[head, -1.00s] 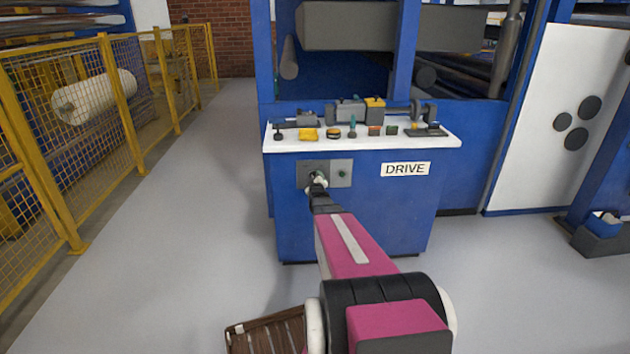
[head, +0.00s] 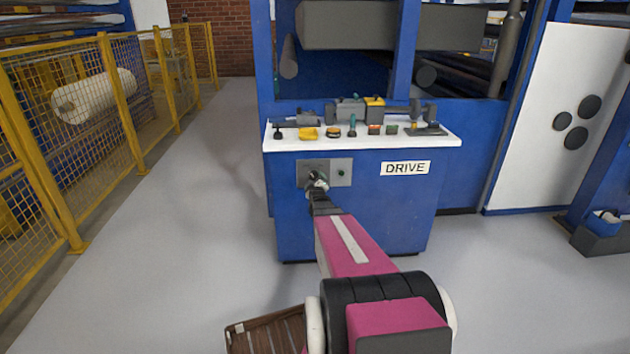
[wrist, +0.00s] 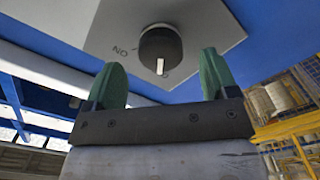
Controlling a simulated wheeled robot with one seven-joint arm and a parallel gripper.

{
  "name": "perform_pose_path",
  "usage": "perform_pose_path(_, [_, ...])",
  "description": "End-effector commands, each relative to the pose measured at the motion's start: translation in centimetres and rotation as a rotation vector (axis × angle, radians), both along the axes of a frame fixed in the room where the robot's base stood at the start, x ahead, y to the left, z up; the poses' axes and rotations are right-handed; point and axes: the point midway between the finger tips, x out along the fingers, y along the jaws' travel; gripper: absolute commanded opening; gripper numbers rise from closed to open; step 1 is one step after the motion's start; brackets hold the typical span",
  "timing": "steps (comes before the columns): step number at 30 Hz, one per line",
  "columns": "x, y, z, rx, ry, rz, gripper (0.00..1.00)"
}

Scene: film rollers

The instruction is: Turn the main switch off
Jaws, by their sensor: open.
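The main switch is a round black knob (wrist: 160,48) with a white pointer mark, on a grey plate (wrist: 205,25). In the wrist view the mark points down in the picture, and upside-down lettering like "ON" is left of the knob. My gripper (wrist: 161,62) is open, with one green finger on each side of the knob's lower part. I cannot tell whether the fingers touch the knob. In the head view the grey plate (head: 310,165) is on the blue cabinet's front, and my gripper (head: 317,181) hides the knob.
The blue drive cabinet (head: 385,215) has a white top (head: 440,141) with several tools and small parts. A small green button (head: 341,172) is right of the switch. A yellow mesh fence (head: 85,150) runs along the left. A brown slatted object (head: 270,333) is on the floor near my arm.

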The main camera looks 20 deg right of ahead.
Motion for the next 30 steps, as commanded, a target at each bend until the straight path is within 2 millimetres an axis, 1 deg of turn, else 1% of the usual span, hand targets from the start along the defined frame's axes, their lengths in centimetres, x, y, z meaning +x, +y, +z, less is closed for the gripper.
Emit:
perform_pose_path(1, [-1.4, 0.4, 0.1, 0.0, 0.0, 0.0, 0.8])
perform_pose_path(6, [-4.6, 1.3, 0.1, -0.001, 0.002, 0.0, 0.8])
perform_pose_path(9, [-6.0, 1.7, 0.1, -0.001, 0.001, 0.001, 0.8])
perform_pose_path(12, [-6.8, 2.0, 0.1, -0.001, 0.0, 0.0, 0.8])
perform_pose_path(15, [-7.1, 2.0, 0.0, -0.001, 0.0, 0.0, 0.8])
perform_pose_path(27, [-7.0, 2.0, 0.0, -0.001, 0.001, 0.001, 0.8])
perform_pose_path(30, [-7.1, 2.4, -0.2, 0.017, 0.02, 0.006, 0.8])
